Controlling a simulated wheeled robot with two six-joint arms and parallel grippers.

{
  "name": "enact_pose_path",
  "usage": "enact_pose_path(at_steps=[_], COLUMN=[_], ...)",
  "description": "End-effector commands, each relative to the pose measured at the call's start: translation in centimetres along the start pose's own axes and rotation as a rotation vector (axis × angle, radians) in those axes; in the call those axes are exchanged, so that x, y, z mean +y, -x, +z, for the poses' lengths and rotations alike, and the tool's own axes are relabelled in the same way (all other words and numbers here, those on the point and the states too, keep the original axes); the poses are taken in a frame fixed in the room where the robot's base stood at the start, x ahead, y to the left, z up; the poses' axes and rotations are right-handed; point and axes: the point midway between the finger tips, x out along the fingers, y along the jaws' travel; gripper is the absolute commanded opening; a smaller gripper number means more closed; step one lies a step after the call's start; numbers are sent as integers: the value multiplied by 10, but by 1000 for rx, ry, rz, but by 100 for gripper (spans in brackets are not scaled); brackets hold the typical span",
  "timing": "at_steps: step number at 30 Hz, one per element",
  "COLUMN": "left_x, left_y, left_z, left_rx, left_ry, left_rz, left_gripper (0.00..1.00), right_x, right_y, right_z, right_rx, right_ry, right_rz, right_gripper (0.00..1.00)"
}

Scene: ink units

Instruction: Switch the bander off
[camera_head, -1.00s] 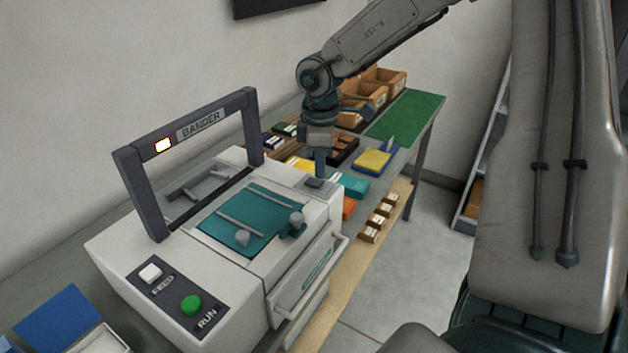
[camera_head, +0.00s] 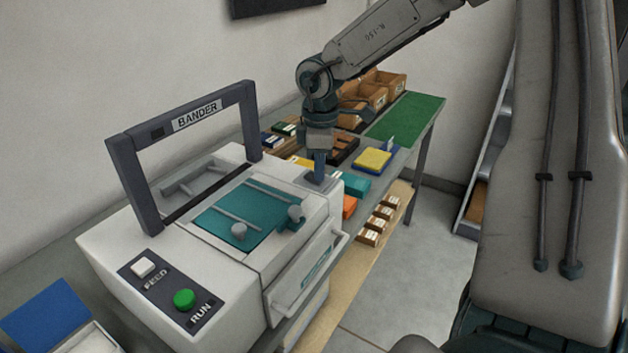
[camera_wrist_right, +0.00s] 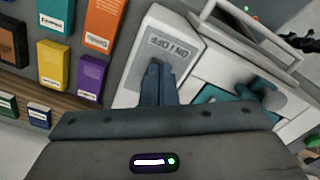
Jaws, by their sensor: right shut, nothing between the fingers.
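The bander (camera_head: 110,245) is a pale grey machine with a dark arch labelled BANDER (camera_head: 197,113). The small lamp (camera_head: 157,132) on the arch is dark. A white FEED button (camera_head: 143,267) and a green RUN button (camera_head: 184,299) sit on its front panel. My right gripper (camera_head: 319,177) is shut and empty, pointing down at the bander's far right corner. In the right wrist view, its fingertips (camera_wrist_right: 157,72) are over the grey ON / OFF plate (camera_wrist_right: 166,52), seemingly touching it. The fingers hide part of the plate. My left gripper is not in view.
A table with a green mat (camera_head: 408,117), wooden bins (camera_head: 381,84) and several coloured boxes stands beyond the bander. A blue panel (camera_head: 45,315) lies at the lower left. Open floor (camera_head: 425,240) is to the right.

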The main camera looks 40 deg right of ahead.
Motion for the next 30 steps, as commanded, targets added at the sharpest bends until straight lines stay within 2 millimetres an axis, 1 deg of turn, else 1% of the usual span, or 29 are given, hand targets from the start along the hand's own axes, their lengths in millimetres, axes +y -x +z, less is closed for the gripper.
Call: enact_pose_path(at_steps=[1,2,15,18,21,30], left_x=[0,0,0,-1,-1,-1], left_y=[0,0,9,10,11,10], left_z=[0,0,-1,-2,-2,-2], left_rx=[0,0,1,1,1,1], left_ry=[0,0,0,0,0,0], left_rz=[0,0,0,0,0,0], left_gripper=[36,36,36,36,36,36], right_x=[-5,-5,-3,-3,-3,-3], right_y=[-3,0,54,63,66,66], right_z=[2,2,1,1,1,1], right_rx=[-7,-8,-6,-5,-5,-5], right_ry=[2,2,1,0,1,1], right_rz=[-15,-15,-10,-11,-11,-11], right_gripper=[0,0,0,0,0,0])
